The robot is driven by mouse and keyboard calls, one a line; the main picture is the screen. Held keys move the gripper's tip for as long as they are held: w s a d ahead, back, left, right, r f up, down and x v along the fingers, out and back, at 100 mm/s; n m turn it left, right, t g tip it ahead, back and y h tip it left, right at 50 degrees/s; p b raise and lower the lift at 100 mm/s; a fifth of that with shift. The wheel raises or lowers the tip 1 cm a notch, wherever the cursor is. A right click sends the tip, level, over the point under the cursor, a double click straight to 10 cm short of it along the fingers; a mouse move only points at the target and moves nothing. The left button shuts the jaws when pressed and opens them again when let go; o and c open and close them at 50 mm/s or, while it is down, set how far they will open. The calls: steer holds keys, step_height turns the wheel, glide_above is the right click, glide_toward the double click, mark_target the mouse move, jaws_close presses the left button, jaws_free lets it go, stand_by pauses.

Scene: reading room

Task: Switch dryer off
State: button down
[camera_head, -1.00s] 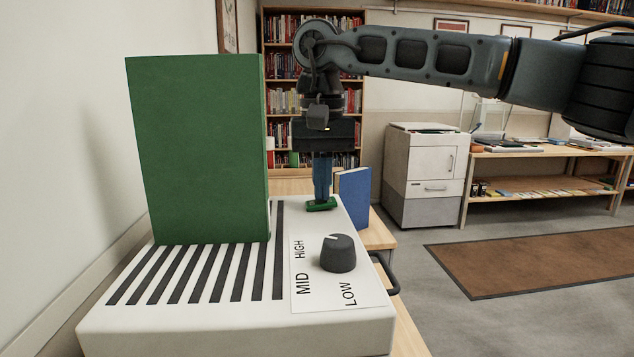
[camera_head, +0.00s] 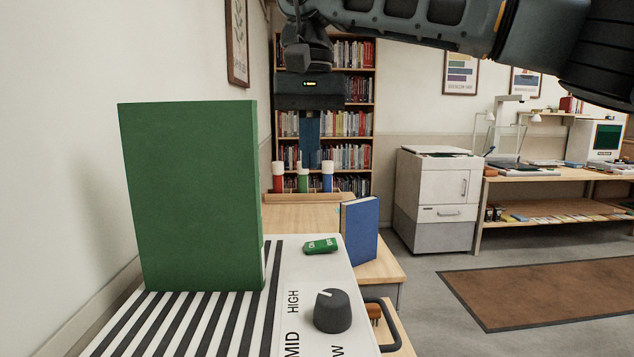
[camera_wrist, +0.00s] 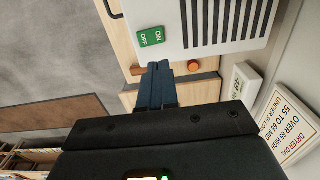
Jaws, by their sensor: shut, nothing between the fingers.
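The dryer (camera_head: 300,262) is a white box with dark slots on top. Its green rocker switch (camera_head: 321,246), marked ON and OFF, sits near the far right corner; which end is pressed down I cannot tell. The switch also shows in the wrist view (camera_wrist: 151,37), just beyond my fingertips. My gripper (camera_head: 309,164) is shut and empty, pointing down, above the switch and clear of it. A dark dial (camera_head: 333,311) is nearer, its white mark toward HIGH. A green book (camera_head: 190,195) stands upright on the slots.
A blue book (camera_head: 360,231) stands on the wooden table (camera_head: 300,218) right of the dryer. Red, green and blue bottles (camera_head: 303,178) stand behind. A black handle (camera_head: 388,322) sticks out on the dryer's right side. Signs (camera_wrist: 288,125) show in the wrist view.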

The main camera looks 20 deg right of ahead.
steer(key=shift+a+r, duration=0.15)
steer(key=shift+r, duration=0.8)
